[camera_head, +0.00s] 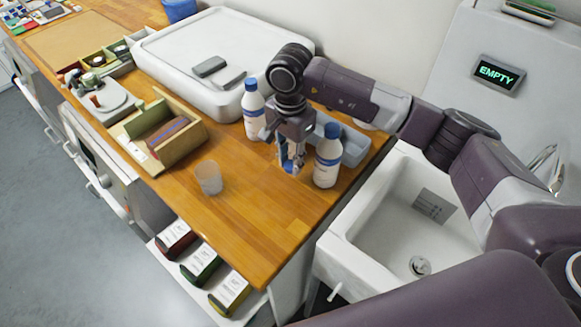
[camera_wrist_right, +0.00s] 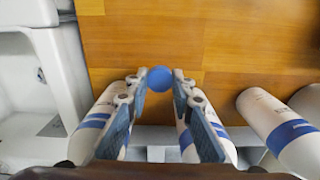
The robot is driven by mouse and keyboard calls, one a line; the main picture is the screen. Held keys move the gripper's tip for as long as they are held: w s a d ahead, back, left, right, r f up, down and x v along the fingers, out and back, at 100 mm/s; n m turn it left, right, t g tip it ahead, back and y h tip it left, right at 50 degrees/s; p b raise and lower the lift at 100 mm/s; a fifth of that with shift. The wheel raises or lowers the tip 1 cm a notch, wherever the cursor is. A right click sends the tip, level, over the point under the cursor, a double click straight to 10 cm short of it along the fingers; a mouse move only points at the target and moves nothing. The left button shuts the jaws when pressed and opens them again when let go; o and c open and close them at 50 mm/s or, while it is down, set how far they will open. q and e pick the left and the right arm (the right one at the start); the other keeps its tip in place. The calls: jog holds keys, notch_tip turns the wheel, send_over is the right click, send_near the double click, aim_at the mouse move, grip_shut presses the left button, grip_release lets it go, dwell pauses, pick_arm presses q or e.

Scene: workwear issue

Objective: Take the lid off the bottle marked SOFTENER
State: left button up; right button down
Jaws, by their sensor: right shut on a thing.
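My right gripper (camera_head: 290,168) points down at the counter and is shut on a small round blue lid (camera_wrist_right: 160,78), low between its fingertips. I cannot tell whether the lid touches the wood. A white bottle with a blue cap (camera_head: 328,160) stands just right of the gripper. Another blue-capped white bottle (camera_head: 253,118) stands to its left, farther back. The right wrist view shows a white bottle (camera_wrist_right: 190,150) partly behind the fingers; its top is hidden. The labels are too small to read, so I cannot tell which is SOFTENER. My left gripper is out of view.
A blue-grey tray (camera_head: 354,146) lies behind the bottles. A clear cup (camera_head: 209,178) and a wooden box (camera_head: 181,153) stand left on the counter. A large white lidded bin (camera_head: 205,50) is behind. A white sink (camera_head: 350,240) is at the right. The counter's front corner is clear.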

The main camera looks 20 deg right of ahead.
aim_at(290, 179)
notch_tip(290, 179, down, 4)
jog(key=shift+r+p, duration=0.1)
jog(key=shift+p, duration=0.55)
jog(key=shift+f, duration=0.3)
jog(key=shift+f, duration=0.1)
jog(key=shift+f+b, duration=0.15)
jog(key=shift+b, duration=0.15)
jog(key=c, duration=1.7)
grip_release()
jog(key=shift+r, duration=0.2)
